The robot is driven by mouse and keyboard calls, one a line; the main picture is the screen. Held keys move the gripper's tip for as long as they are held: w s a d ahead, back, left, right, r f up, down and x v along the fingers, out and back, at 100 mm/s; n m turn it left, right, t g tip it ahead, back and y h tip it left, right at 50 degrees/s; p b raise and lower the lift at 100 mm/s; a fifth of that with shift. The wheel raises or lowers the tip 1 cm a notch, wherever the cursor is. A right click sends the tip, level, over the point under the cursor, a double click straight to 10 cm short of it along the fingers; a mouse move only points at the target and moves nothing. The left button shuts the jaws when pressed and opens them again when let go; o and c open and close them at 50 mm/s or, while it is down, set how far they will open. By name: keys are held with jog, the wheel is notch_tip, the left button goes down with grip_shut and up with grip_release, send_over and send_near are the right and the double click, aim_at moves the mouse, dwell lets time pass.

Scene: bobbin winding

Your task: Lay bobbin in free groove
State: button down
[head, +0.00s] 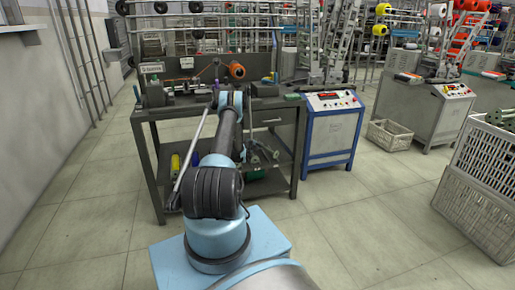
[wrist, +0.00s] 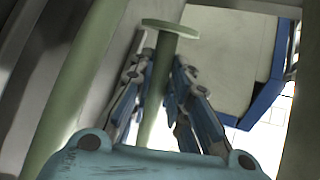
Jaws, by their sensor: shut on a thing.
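A pale green bobbin (wrist: 168,52) with a round flange at its end stands between the fingers of my gripper (wrist: 161,60) in the wrist view. The blue and grey fingers are closed on its shaft from both sides. The lower end of the bobbin is hidden behind my gripper body. In the head view my arm reaches over the dark workbench (head: 287,106); my gripper and the bobbin cannot be made out there. A row of small parts (head: 185,87) lies along the bench top to the left of my wrist. I cannot tell a free groove in either view.
An orange spool (head: 237,71) sits at the back of the bench. A blue and white control cabinet (head: 333,127) stands right of it. Grey-white crates (head: 478,205) stand at the right; a smaller crate (head: 389,135) is further back. The floor between is clear.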

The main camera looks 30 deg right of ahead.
jog(key=c, duration=1.5)
grip_release()
jog(key=v, duration=1.2)
